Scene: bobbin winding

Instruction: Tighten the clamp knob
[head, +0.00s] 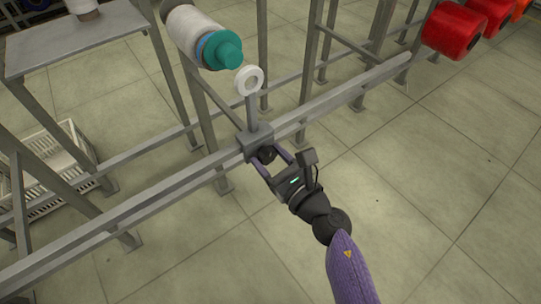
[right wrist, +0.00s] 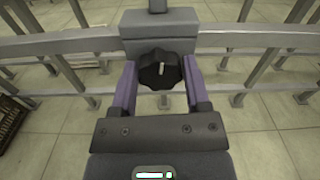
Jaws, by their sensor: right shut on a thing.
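The clamp knob is black with a lobed rim and a pale mark on its face; it shows clearly in the right wrist view (right wrist: 160,70). It sits on the front of a grey clamp block (head: 255,139) on the horizontal rail. My right gripper (right wrist: 158,82) is shut on the knob, with a purple finger on each side of it. In the head view the right gripper (head: 268,159) reaches the clamp from below right and partly hides the knob. A post rises from the clamp to a white ring (head: 249,80). My left gripper is not in view.
The grey rail (head: 330,100) runs diagonally across the frame. A white bobbin with a teal end (head: 222,50) is above the ring. Red spools (head: 453,30) hang at upper right. A white crate (head: 50,160) and a grey table (head: 75,38) are at left. Floor at lower right is clear.

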